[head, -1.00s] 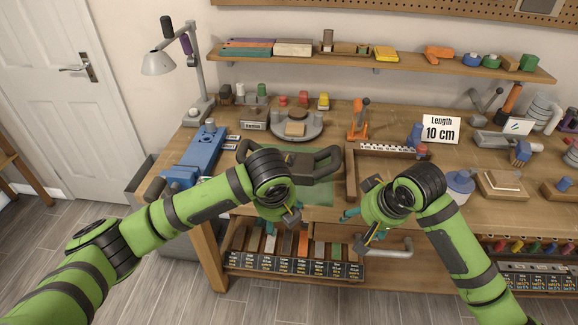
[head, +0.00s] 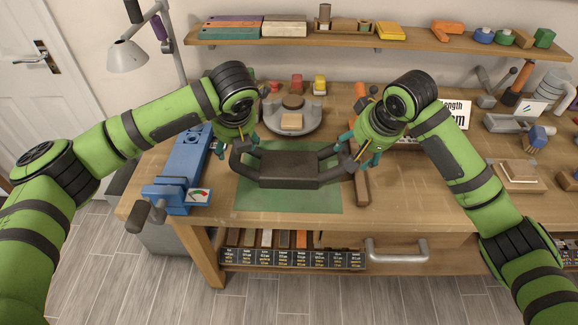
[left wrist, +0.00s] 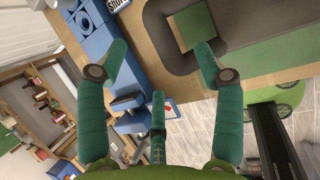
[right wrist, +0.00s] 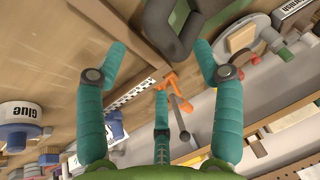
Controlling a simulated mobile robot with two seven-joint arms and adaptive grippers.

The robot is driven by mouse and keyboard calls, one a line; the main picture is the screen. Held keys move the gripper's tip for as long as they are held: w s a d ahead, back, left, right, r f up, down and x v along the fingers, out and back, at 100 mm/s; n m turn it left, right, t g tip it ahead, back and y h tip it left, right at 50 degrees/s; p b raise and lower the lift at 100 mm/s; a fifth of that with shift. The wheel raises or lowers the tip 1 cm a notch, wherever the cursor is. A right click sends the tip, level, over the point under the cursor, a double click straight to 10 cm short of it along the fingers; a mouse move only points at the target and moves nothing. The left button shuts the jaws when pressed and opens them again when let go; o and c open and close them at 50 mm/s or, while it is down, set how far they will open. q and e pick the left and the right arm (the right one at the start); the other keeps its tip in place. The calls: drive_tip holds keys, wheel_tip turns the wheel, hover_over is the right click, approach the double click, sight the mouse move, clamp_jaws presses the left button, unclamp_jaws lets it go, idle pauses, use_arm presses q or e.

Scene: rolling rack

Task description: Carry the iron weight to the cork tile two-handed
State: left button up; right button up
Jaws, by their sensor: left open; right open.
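The iron weight (head: 288,170) is a dark block with a looped handle at each end, lying on a green mat (head: 285,208) on the bench. My left gripper (head: 240,141) is open beside its left handle; the handle loop (left wrist: 160,40) shows ahead of the fingers in the left wrist view. My right gripper (head: 362,157) is open close to the right handle, which shows at the top of the right wrist view (right wrist: 168,40). Whether fingers touch the handles I cannot tell. A tan square (head: 291,122) lies on a round grey stand; another tan tile (head: 522,171) lies at right. Which is cork is unclear.
A blue vise (head: 185,165) stands left of the mat. A shelf (head: 350,42) runs along the wall. The bench front right of the mat is fairly clear.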

use_arm(q)
drive_tip(key=x, duration=0.7)
drive_tip(key=shift+w+a+f, duration=0.1)
drive_tip(key=shift+f, duration=0.05)
use_arm(e)
drive_tip(key=x, duration=0.7)
drive_tip(key=shift+w+a+f, duration=0.1)
drive_tip(key=shift+w, duration=0.1)
use_arm(q)
clamp_jaws()
use_arm(e)
clamp_jaws()
